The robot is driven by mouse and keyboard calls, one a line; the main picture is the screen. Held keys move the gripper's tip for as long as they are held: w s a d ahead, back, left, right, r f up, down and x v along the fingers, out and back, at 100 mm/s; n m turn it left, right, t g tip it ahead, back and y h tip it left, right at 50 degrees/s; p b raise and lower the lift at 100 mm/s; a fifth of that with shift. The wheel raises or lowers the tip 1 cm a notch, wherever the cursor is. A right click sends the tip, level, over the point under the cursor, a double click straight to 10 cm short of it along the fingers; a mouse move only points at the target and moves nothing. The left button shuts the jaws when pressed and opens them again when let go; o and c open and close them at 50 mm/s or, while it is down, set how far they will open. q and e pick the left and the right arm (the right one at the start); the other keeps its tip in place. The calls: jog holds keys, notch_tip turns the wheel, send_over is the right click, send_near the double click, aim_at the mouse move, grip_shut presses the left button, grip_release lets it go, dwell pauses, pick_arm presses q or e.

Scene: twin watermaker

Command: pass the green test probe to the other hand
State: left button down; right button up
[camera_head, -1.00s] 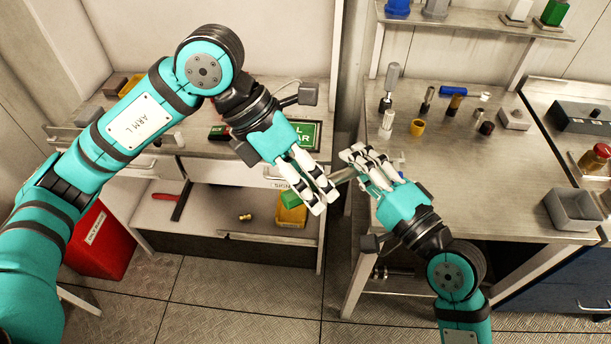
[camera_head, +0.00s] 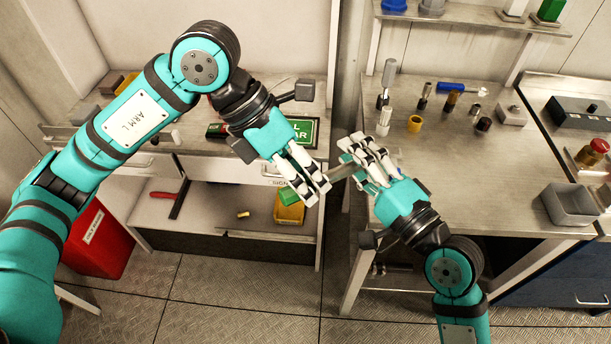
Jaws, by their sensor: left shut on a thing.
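My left gripper (camera_head: 314,193) is shut on the green test probe. The probe's green block (camera_head: 289,197) shows at the left of the fingers, and a grey part (camera_head: 341,172) sticks out on the right, towards my other hand. The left fingers hide its middle. My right gripper (camera_head: 350,156) is just right of and above the left one, its fingertips close to the grey part. Its fingers overlap in the picture, so I cannot tell whether they touch the probe or how far apart they are.
A yellow bin (camera_head: 290,212) and a small brass piece (camera_head: 243,214) are on the low shelf behind the hands. The right bench (camera_head: 440,165) holds several small parts, a yellow ring (camera_head: 415,124) and a grey tray (camera_head: 572,206). A red bin (camera_head: 97,240) stands on the floor at left.

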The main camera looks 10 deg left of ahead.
jog(key=v, duration=0.7)
jog(key=w+d+f+n+g+h, duration=0.1)
jog(key=w+d+f+h, duration=0.1)
jog(key=f, duration=0.8)
jog(key=w+d+f+n+g+h, duration=0.1)
jog(key=w+d+f+h, duration=0.15)
jog(key=f, duration=0.75)
jog(key=s+d+f+n+g+h, duration=0.1)
jog(key=s+d+f+h, duration=0.15)
jog(key=f, duration=0.85)
jog(key=s+d+f+n+g+h, duration=0.1)
jog(key=s+d+f+g+h, duration=0.15)
jog(key=f, duration=0.85)
jog(key=s+d+f+n+g+h, duration=0.1)
jog(key=s+d+f+n+g, duration=0.1)
jog(key=s+f, duration=0.55)
jog(key=s+d+f+n+g+h, duration=0.1)
jog(key=s+d+f+n+g, duration=0.3)
jog(key=f, duration=0.6)
jog(key=s+f+n+g, duration=0.1)
jog(key=s+f, duration=0.3)
jog(key=s, duration=0.6)
jog(key=s+f+n+g, duration=0.1)
jog(key=s+f, duration=0.3)
jog(key=s, duration=0.6)
jog(key=shift+d+n+h, duration=0.2)
jog(key=shift+n+h, duration=0.1)
jog(key=shift+h, duration=0.15)
